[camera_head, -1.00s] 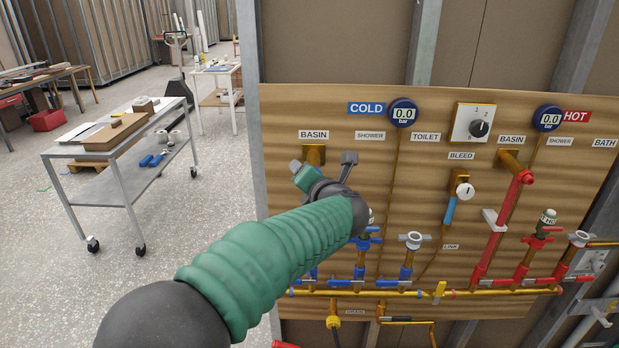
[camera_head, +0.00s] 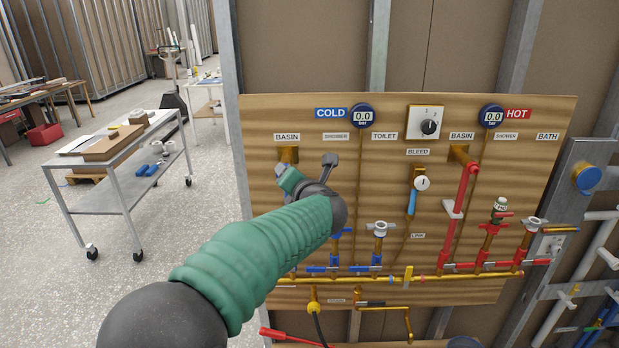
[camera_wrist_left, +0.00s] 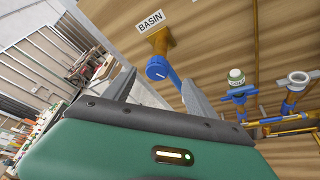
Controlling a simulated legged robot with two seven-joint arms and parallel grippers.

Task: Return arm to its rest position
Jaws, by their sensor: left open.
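My left arm, in a green sleeve, reaches in from the lower left of the head view. Its gripper (camera_head: 308,172) is in front of the wooden plumbing board (camera_head: 350,204), near the cold BASIN label (camera_head: 287,137). In the left wrist view the two grey fingers (camera_wrist_left: 157,90) are spread apart with nothing between them. Beyond them is a blue-handled valve (camera_wrist_left: 157,68) on a brass fitting under the BASIN label. The gripper appears apart from it. My arm hides part of the cold pipes. My right gripper is not in view.
The board carries gauges (camera_head: 362,115), a dial (camera_head: 428,122), blue cold valves (camera_head: 378,250) and red hot pipes (camera_head: 465,190). A grey metal trolley (camera_head: 128,180) stands at left. The floor (camera_head: 150,260) between trolley and board is clear. A metal frame with pipes (camera_head: 570,230) stands at right.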

